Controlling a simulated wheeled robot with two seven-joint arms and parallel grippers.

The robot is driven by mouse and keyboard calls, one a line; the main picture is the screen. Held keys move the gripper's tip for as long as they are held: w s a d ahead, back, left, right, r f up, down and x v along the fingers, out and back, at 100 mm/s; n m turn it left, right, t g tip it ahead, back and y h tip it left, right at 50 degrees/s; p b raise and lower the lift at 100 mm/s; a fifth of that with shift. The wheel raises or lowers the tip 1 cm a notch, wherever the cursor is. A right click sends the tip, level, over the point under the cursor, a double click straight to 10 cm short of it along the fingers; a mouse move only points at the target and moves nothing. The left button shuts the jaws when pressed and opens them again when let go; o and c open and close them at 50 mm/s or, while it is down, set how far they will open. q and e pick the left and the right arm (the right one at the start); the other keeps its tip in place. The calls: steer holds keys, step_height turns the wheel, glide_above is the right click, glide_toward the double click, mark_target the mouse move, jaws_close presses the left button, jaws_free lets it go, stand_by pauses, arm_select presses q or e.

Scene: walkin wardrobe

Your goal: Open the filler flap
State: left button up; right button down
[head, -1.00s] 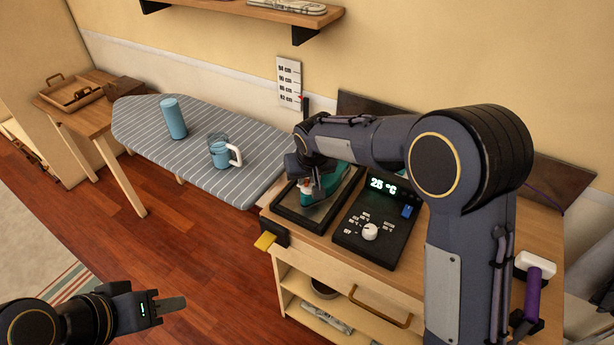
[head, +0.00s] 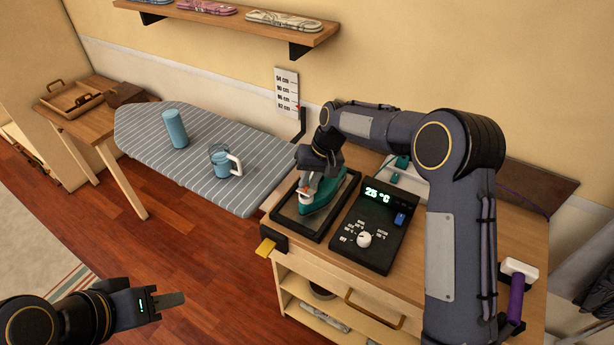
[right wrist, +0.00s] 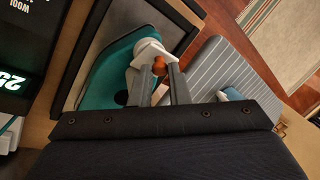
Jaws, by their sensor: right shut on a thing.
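A teal iron (head: 328,197) with a white front part rests on a dark-framed pad on the wooden cabinet. It also shows in the right wrist view (right wrist: 108,75). A small orange knob (right wrist: 159,66) sits on the white front part, which I take to be the filler flap (right wrist: 148,52). My right gripper (right wrist: 160,72) is over the iron's front, its two fingers closed on the orange knob from either side. In the head view the right gripper (head: 306,187) partly hides this part. My left gripper (head: 170,302) is at the lower left, over the floor, away from everything.
A control box (head: 372,230) reading 25 °C stands right of the pad (head: 284,218). A striped ironing board (head: 205,185) holds a blue cylinder (head: 175,129) and a jug (head: 220,161). A wall shelf (head: 250,28) is above.

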steer(key=shift+w+d+r+g+y+p, duration=0.25)
steer(key=shift+w+g+y+p, duration=0.2)
steer(key=shift+g+p, duration=0.2)
steer(key=shift+f, duration=0.1)
steer(key=c, duration=1.4)
jaws_free()
steer(key=shift+d+r, duration=0.2)
steer(key=shift+r, duration=0.1)
steer(key=b+v, duration=0.2)
steer(key=v, duration=0.5)
